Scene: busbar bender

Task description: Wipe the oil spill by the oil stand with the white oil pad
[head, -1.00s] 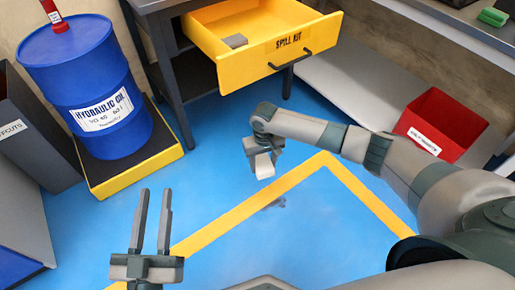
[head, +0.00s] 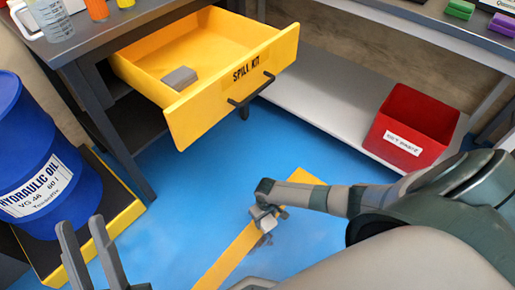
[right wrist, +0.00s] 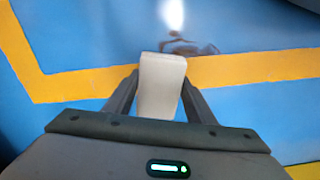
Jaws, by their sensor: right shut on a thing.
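My right gripper (head: 264,222) is shut on the white oil pad, low over the blue floor by the yellow line. The pad (right wrist: 161,85) shows as a pale block between the fingers in the right wrist view. A dark oil smear (right wrist: 187,47) lies just beyond the pad's tip there; in the head view it shows (head: 264,240) right below the gripper. Whether the pad touches the floor cannot be told. The oil stand (head: 117,222), black with yellow edges, carries a blue hydraulic oil drum (head: 45,165) at left. My left gripper (head: 83,222) is open and empty beside the stand.
The yellow spill kit drawer (head: 225,85) stands open under the bench, a grey block (head: 179,78) inside. A red bin (head: 408,128) sits on the low grey shelf (head: 320,95) at right. Blue floor (head: 190,205) between stand and right gripper is clear.

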